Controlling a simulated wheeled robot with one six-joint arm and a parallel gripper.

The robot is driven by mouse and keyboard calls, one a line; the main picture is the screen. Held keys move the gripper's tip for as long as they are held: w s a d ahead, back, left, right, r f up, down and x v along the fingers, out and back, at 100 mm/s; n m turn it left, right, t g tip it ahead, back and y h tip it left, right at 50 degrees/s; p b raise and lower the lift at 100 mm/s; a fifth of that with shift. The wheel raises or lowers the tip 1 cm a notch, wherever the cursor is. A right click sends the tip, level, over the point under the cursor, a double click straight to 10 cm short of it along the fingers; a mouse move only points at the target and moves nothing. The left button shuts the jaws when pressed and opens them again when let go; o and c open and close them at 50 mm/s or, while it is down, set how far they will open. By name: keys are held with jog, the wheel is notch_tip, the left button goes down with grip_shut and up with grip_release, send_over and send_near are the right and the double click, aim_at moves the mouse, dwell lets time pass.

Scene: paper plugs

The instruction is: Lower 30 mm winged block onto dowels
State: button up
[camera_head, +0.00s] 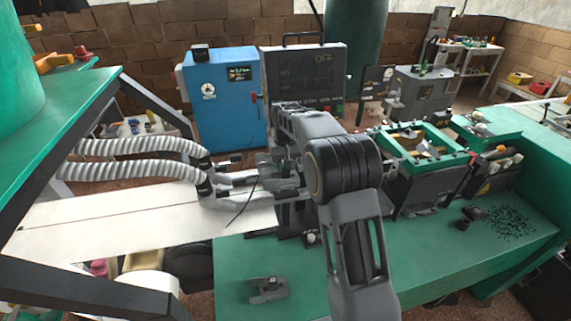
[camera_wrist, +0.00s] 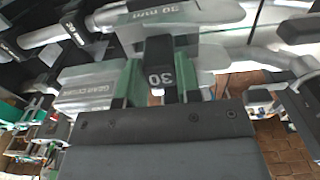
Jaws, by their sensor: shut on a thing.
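In the wrist view, my gripper (camera_wrist: 160,82) has its two green fingers on either side of a dark upright tab marked 30. The tab belongs to the grey 30 mm winged block (camera_wrist: 185,15), whose pale wings spread sideways beyond the fingers. My gripper is shut on this block. The block is over the machine's metal parts, close to a plate reading GEAR COVER (camera_wrist: 85,89). I cannot make out the dowels, nor whether the block touches them. In the head view my arm hides most of this spot.
Another grey winged block (camera_head: 267,290) lies on the green table (camera_head: 235,255) at the front. Ribbed hoses (camera_head: 135,146) and a long white sheet (camera_head: 110,220) are on the left. A green-framed unit (camera_head: 420,150) and scattered black pellets (camera_head: 508,222) are on the right.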

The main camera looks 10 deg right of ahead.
aim_at(285, 172)
jog(key=shift+f+b, duration=1.1)
jog(key=shift+f, duration=0.8)
jog(key=o, duration=1.1)
jog(key=shift+r+p, duration=2.25)
jog(key=shift+r, duration=0.55)
